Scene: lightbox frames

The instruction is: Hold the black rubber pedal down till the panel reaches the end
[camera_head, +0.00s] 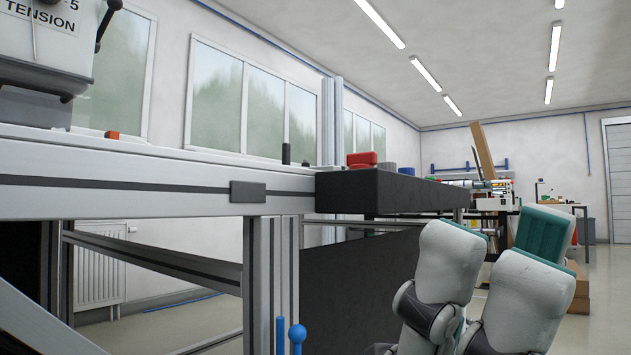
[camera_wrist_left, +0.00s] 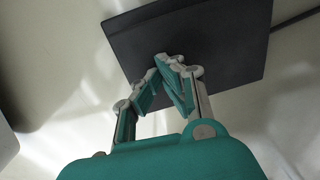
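The black pedal (camera_wrist_left: 225,45) shows in the left wrist view as a dark, flat, square plate on a pale floor. My left gripper (camera_wrist_left: 170,65) is over it with its fingertips together and nothing visible between them. I cannot tell whether the tips touch the plate or whether it is pressed down. The pedal and my left gripper do not show in the head view. I cannot tell for sure which thing is the panel.
A long metal-framed bench (camera_head: 150,180) crosses the left, with a white tension machine (camera_head: 45,45) on it. A dark box-like end (camera_head: 390,190) carries a red part (camera_head: 362,159). A dark sheet (camera_head: 365,285) hangs below. A cable (camera_wrist_left: 295,20) leaves the pedal.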

